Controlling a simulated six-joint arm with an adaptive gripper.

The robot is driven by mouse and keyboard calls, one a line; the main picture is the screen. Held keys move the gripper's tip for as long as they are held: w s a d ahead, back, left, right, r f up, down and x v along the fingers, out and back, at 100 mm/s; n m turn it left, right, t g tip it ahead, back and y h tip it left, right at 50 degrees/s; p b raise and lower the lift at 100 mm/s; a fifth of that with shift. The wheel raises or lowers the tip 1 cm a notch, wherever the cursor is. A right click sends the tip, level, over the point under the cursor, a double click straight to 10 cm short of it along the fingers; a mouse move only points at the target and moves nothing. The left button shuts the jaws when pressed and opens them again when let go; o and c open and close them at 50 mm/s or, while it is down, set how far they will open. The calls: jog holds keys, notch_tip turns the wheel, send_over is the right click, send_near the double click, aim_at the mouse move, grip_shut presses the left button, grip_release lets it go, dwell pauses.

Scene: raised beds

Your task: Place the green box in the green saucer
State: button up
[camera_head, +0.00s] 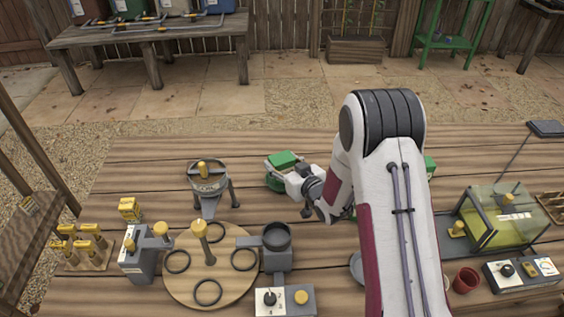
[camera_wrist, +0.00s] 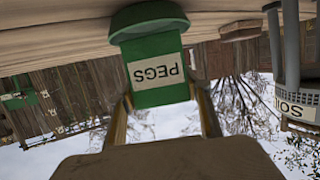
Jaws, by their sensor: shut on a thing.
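The green box (camera_wrist: 160,88) carries a white PEGS label and sits between the two fingers of my gripper (camera_wrist: 165,98), which is shut on it. The wrist view is upside down. The green saucer (camera_wrist: 148,17) is at the box's base there, against the wooden table. The box's base meets the saucer; I cannot tell whether its weight rests there. In the head view the green box (camera_head: 284,158) is at the far middle of the table, with the saucer (camera_head: 274,184) low beside it and my gripper (camera_head: 298,181) at its right. My gripper partly hides both.
A grey three-legged stand (camera_head: 208,186) is left of the box. A round wooden board (camera_head: 210,285) with black rings lies in front. Another green thing (camera_head: 430,165) is mostly hidden behind my arm. A glass-lidded case (camera_head: 508,215) and a red cup (camera_head: 466,281) are at right.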

jog(key=shift+f, duration=0.4)
jog(key=o, duration=1.2)
jog(key=shift+c, duration=0.2)
jog(key=shift+r, duration=0.15)
jog(key=shift+r, duration=0.35)
jog(key=shift+s+r, duration=0.15)
jog(key=shift+s, duration=0.05)
jog(key=v, duration=1.1)
jog(key=shift+s+d, duration=0.2)
jog(key=shift+s, duration=0.05)
jog(key=shift+r, duration=0.3)
